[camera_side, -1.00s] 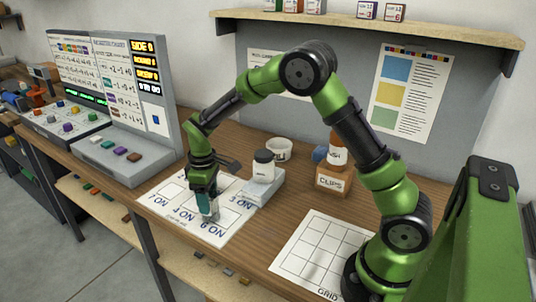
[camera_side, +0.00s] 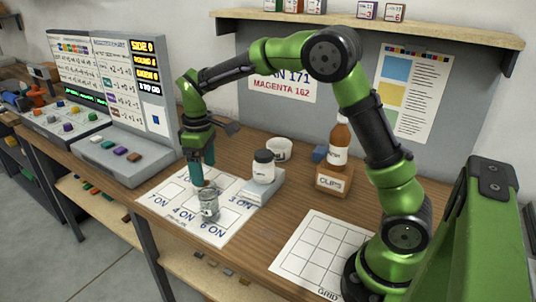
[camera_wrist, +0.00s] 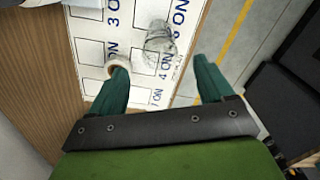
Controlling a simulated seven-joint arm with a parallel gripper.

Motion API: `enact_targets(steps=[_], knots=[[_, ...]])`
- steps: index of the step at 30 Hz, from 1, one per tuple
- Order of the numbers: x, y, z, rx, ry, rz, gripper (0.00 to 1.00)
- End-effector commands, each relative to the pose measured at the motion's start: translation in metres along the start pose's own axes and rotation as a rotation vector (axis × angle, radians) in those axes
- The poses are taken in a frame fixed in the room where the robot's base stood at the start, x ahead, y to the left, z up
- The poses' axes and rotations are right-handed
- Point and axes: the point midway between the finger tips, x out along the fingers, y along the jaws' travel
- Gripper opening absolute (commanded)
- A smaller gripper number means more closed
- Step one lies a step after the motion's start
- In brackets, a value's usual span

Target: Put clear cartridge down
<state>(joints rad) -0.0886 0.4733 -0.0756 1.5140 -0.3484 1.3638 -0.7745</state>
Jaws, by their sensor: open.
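The clear cartridge (camera_side: 209,206) stands upright on the white numbered sheet (camera_side: 176,213), near the "6 ON" and "4 ON" labels. In the wrist view the clear cartridge (camera_wrist: 160,41) shows beyond my fingertips, between and ahead of them. My gripper (camera_side: 203,182) is above and slightly behind the cartridge in the side view, apart from it. Its two teal fingers (camera_wrist: 160,70) are open with nothing between them. A small round brownish-rimmed thing (camera_wrist: 118,64) shows by the left fingertip in the wrist view; in the side view it is mostly hidden.
A white jar with a black lid (camera_side: 263,166) stands on a pale block (camera_side: 262,190) beside the sheet. A white bowl (camera_side: 279,149), a brown bottle (camera_side: 338,146) and a CLIPS box (camera_side: 333,180) are behind. A grid sheet (camera_side: 318,254) lies at right. A button console (camera_side: 122,155) stands left.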

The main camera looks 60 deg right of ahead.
Motion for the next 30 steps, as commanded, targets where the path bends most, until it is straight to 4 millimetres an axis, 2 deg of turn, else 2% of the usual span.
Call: enact_targets(steps=[3,7,11,15,20,24,27,30], knots=[[-0.016,0.000,-0.001,0.000,0.002,0.000,0.81],[-0.027,-0.001,0.002,0.007,0.009,0.000,0.81],[-0.050,-0.009,0.019,0.067,0.069,-0.004,0.81],[-0.084,-0.028,0.058,0.201,0.194,-0.019,0.81],[-0.108,-0.056,0.110,0.378,0.354,-0.055,0.81],[-0.112,-0.078,0.153,0.526,0.485,-0.096,0.81],[-0.107,-0.090,0.176,0.611,0.558,-0.125,0.81],[-0.101,-0.098,0.191,0.674,0.609,-0.148,0.81]])
